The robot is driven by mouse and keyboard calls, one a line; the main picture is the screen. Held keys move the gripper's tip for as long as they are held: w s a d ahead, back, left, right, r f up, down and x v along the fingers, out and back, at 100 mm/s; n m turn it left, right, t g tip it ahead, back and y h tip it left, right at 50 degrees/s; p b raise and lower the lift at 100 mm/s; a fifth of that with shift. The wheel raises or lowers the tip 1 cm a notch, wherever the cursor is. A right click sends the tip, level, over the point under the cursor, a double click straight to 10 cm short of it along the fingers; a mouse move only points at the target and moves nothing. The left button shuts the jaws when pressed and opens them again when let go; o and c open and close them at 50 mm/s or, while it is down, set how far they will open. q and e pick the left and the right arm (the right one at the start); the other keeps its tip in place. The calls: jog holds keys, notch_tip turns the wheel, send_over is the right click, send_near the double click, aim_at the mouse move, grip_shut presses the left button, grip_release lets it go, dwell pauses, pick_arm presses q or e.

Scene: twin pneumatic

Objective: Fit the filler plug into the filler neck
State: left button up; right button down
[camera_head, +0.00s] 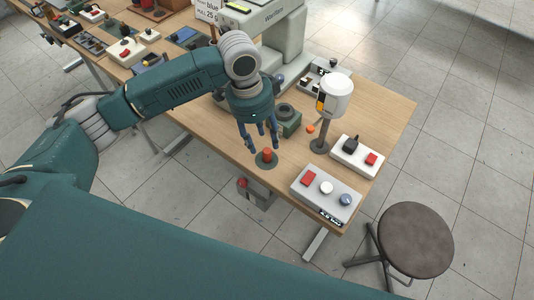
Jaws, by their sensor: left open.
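My left gripper (263,146) comes in from the left and points down over the wooden table, with its fingers apart and nothing between them that I can see. Just below the fingertips, a small red-orange cylindrical piece (267,154) stands upright on a dark round base (261,163) near the table's front edge; it may be the filler plug. A green block with a dark round top (286,111) sits just behind and right of the gripper; it may bear the filler neck. I cannot tell whether fingers touch the red piece. My right gripper is not in view.
A white-headed post (336,95) stands right of the gripper, with a small orange piece (310,129) beside it. A control box (325,194) and a switch box (357,155) lie at the right. A large pale machine (283,35) stands behind. A stool (415,240) is off the table.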

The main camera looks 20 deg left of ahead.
aim_at(266, 150)
pick_arm(q)
jog(key=f, duration=0.4)
jog(key=w+f+p, duration=0.1)
jog(key=f, duration=0.1)
jog(key=shift+w+d+f, duration=0.1)
jog(key=shift+d+f, duration=0.05)
jog(key=shift+d, duration=0.25)
jog(key=shift+c, duration=0.5)
grip_shut()
